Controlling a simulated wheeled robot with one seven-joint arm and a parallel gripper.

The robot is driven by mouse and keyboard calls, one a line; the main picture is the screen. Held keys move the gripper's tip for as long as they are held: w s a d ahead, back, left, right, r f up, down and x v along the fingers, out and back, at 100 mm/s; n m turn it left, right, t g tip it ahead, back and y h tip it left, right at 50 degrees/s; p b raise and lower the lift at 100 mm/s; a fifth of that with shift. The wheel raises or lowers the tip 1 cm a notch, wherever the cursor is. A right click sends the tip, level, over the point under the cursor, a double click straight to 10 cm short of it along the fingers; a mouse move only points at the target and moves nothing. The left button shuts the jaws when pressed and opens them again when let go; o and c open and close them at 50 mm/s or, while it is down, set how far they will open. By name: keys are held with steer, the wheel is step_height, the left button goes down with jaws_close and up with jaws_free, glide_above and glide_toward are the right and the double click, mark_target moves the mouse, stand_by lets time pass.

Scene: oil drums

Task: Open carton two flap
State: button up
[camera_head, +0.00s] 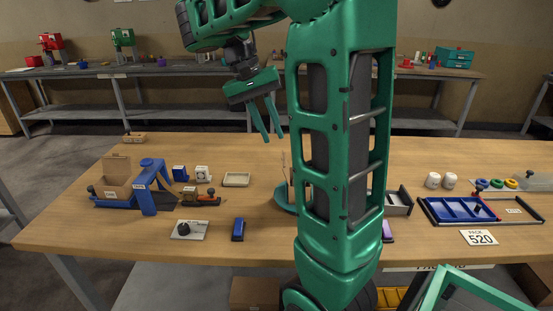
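A brown cardboard carton (115,188) stands at the left of the table, in or behind a blue fixture (147,186). A panel at its back stands upright, and its top looks open. No number shows on it, so I cannot tell whether it is carton two. My gripper (273,136) hangs above the back middle of the table, right of the carton and well apart from it. Its two green fingers are spread with nothing between them. My own arm hides the middle right of the table.
On the wooden table (300,246) are a cream tray (236,180), a black knob on a white plate (188,230), a blue block (238,229), white jars (433,180) and a blue divided tray (456,210).

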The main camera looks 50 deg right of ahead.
steer(key=x, duration=0.8)
steer(key=shift+s+f, duration=0.1)
steer(key=shift+f, duration=0.3)
